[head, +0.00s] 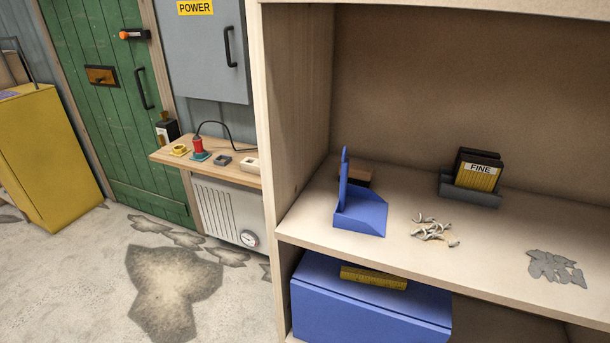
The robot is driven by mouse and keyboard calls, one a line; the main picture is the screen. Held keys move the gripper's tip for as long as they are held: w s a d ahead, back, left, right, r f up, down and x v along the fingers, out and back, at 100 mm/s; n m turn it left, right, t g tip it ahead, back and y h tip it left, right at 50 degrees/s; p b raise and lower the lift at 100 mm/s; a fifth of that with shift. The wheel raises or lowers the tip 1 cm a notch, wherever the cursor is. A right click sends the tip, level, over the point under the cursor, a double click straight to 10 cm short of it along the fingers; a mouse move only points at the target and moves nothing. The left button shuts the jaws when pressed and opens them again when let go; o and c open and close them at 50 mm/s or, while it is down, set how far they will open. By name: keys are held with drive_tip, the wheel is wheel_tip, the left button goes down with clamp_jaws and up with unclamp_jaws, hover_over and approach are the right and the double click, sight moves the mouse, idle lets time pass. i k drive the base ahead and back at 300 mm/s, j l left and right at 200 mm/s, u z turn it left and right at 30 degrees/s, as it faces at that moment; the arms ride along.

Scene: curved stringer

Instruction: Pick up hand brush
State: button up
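No hand brush shows clearly in the head view. A blue dustpan (361,219) stands on the wooden shelf (470,259), near its left end, with its handle pointing up. A brown block-like thing (357,174) lies just behind the dustpan and is partly hidden by it. I cannot tell whether this is the hand brush. My gripper is not in view.
Pale shavings (434,230) and a flat grey patch (556,267) lie on the shelf. A grey holder (469,190) with a "FINE" pack (477,176) stands at the back. Below is a blue box (370,309) with a yellow item (374,277) on top. The shelf's side panel bounds the left.

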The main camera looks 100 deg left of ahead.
sight(358, 174)
drive_tip(key=u, duration=3.05)
